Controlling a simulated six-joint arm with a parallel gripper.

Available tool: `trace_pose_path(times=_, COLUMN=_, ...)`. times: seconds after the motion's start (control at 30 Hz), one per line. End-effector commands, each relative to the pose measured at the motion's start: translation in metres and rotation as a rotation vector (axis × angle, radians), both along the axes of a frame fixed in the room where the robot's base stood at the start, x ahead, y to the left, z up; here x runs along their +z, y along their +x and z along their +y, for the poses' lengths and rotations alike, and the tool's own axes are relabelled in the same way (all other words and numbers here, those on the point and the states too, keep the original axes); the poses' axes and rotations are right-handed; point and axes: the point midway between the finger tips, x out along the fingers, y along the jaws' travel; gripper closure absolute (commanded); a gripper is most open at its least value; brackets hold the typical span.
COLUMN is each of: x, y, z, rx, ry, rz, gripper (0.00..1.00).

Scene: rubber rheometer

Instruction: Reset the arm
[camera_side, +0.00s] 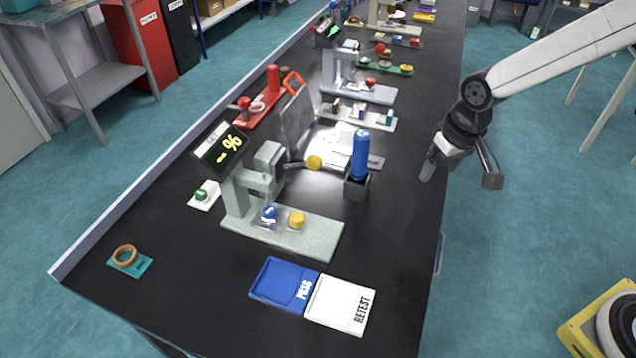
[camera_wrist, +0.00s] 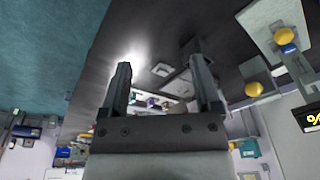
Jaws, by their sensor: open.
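A blue cylinder (camera_side: 361,153) stands upright in a dark holder (camera_side: 356,188) near the bench's right side. A blue PASS tray (camera_side: 285,283) and a white RETEST tray (camera_side: 340,304) lie at the front. A brown ring (camera_side: 125,255) lies at front left.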

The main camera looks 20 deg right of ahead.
Motion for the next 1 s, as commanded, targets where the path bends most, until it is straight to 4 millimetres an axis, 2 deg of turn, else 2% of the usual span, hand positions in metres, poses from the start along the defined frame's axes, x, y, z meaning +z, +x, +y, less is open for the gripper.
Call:
trace_pose_path(times=0.03, x=0.001, y=-0.012, z=-0.011, rx=-0.006, ry=-0.002, rz=-0.008, gripper=0.19)
trace_pose_path(times=0.2, x=-0.002, y=-0.051, z=-0.039, rx=-0.006, ry=-0.011, rz=-0.036, gripper=0.19)
trace_pose_path(times=0.43, x=-0.007, y=-0.090, z=-0.060, rx=-0.005, ry=-0.024, rz=-0.063, gripper=0.19)
trace_pose_path(times=0.6, x=-0.009, y=-0.100, z=-0.065, rx=-0.004, ry=-0.028, rz=-0.069, gripper=0.19)
trace_pose_path(times=1.0, x=-0.009, y=-0.100, z=-0.065, rx=-0.003, ry=-0.028, rz=-0.068, gripper=0.19)
